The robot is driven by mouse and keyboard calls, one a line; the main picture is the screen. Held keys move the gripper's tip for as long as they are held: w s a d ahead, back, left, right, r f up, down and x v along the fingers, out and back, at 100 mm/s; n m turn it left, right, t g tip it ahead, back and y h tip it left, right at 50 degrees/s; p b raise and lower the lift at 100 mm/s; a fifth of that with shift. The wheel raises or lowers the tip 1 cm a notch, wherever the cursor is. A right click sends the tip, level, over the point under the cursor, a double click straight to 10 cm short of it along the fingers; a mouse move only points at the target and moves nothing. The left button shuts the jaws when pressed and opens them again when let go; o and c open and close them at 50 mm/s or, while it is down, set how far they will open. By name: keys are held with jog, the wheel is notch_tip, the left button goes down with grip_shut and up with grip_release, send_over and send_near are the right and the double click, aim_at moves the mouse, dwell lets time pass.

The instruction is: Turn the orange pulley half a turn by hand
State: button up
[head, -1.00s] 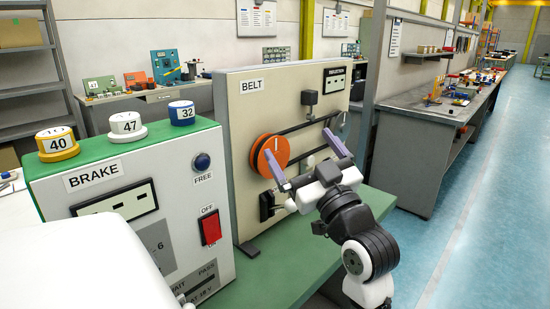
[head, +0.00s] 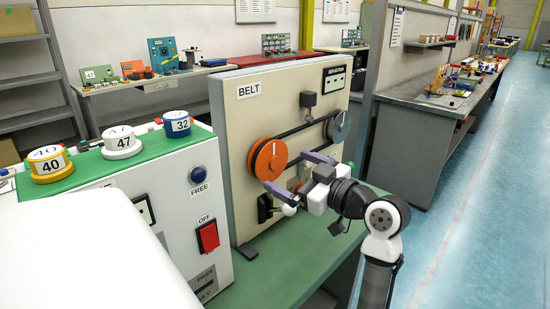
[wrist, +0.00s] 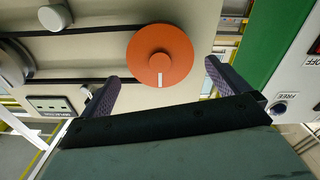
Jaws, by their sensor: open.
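The orange pulley (head: 268,158) sits on the upright beige BELT panel (head: 290,88), with its white mark near the top in the head view. In the wrist view the orange pulley (wrist: 162,52) shows ahead between the fingers, its mark toward my gripper. A dark belt (head: 303,127) runs from it to a grey pulley (head: 340,126) at upper right. My gripper (head: 299,174) is open and empty, in front of the panel, just right of and below the orange pulley in the head view. Any gap between fingertips and pulley is hard to judge; I see no grip on it.
A black lever with a white knob (head: 289,211) sticks out below the orange pulley, close to my gripper. The BRAKE box with a red switch (head: 208,236) stands at left, bearing several labelled weights. Green bench top (head: 300,262) is clear in front.

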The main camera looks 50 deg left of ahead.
aim_at(274, 163)
jog(key=a, duration=0.3)
jog(key=a+p, duration=0.1)
jog(key=a, duration=0.1)
jog(key=shift+s+a, duration=0.35)
jog(key=c, duration=0.7)
